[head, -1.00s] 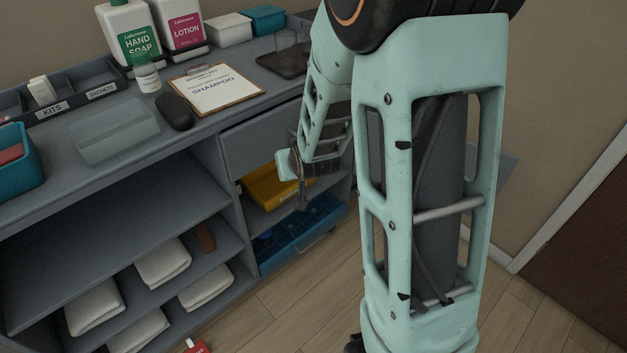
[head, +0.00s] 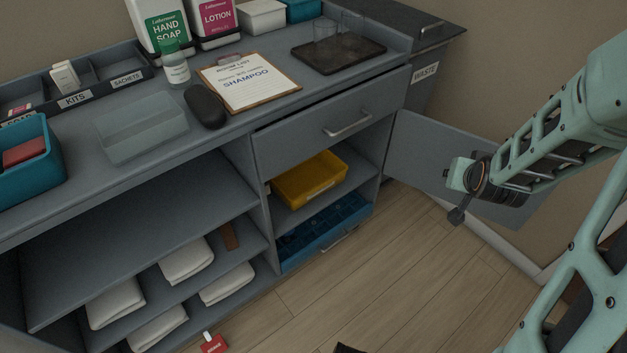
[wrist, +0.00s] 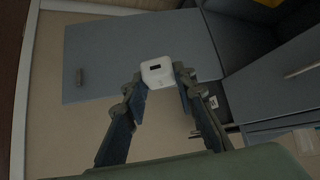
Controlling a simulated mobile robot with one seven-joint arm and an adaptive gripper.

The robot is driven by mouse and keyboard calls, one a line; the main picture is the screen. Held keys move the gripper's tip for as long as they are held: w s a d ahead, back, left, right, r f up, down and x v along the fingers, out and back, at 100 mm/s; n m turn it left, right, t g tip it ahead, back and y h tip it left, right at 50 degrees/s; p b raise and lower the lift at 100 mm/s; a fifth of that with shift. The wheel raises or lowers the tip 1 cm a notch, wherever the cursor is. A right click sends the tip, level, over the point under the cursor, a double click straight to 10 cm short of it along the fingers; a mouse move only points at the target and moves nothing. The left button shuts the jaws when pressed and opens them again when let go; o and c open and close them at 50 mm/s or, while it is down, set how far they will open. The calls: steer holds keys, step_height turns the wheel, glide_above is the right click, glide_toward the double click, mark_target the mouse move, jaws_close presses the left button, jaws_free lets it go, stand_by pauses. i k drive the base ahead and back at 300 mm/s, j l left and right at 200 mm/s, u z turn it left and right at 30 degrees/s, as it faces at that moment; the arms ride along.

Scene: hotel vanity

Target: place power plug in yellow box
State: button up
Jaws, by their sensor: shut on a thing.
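The yellow box (head: 312,180) sits on the shelf under the drawer, in the open right bay of the cabinet. A corner of it also shows at the top of the wrist view (wrist: 268,3). My gripper (head: 457,213) is to the right of the yellow box and apart from it, in front of the open cabinet door. In the wrist view its two fingers are closed on the white power plug (wrist: 157,71), which has a dark slot in its face. The plug cannot be made out in the head view.
The open door (head: 420,150) stands right of the bay. The drawer (head: 335,128) is above the yellow box, and a blue divided bin (head: 325,228) is below it. The counter holds a clipboard, bottles and a tray (head: 338,57). The floor in front is largely clear.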

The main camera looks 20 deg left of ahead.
mark_target(306, 180)
steer(key=i+j+z, duration=0.15)
steer(key=j+z, duration=0.2)
steer(key=i+j, duration=0.1)
steer(key=j, duration=0.3)
steer(key=i+j, duration=0.1)
steer(key=j, duration=0.3)
